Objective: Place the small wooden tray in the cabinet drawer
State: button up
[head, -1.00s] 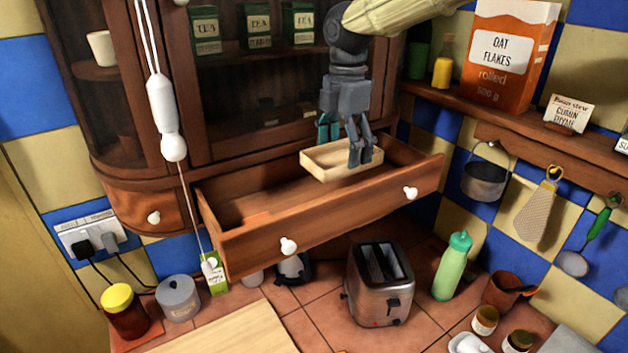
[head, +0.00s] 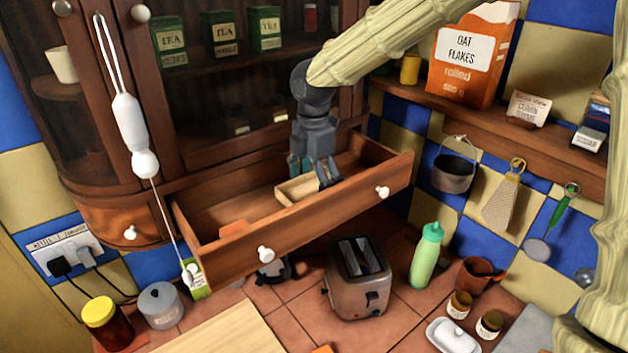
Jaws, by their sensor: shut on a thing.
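The small wooden tray (head: 292,192) is pale and rectangular. It is inside the open drawer, tilted, with its lower part hidden behind the drawer's front panel. The cabinet drawer (head: 300,235) is pulled out, with two white knobs on its front. My gripper (head: 322,178) points down into the drawer and is shut on the tray's right end. I cannot tell whether the tray touches the drawer floor.
An orange thing (head: 236,229) lies in the drawer's left part. A toaster (head: 358,277) and a green bottle (head: 426,255) stand on the counter below. A shelf (head: 480,124) with an oat flakes box is at right.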

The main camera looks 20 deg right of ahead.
aim_at(313, 192)
jog(key=shift+w+f, duration=0.35)
jog(key=shift+f, duration=0.4)
jog(key=shift+s, duration=0.3)
jog(key=o, duration=0.9)
jog(key=shift+w+f, duration=0.1)
jog(key=shift+w, duration=0.15)
jog(key=shift+s, duration=0.15)
jog(key=shift+r, duration=0.2)
jog(key=shift+r, duration=0.2)
notch_tip(313, 192, up, 12)
jog(key=b, duration=0.4)
jog(key=shift+f, duration=0.15)
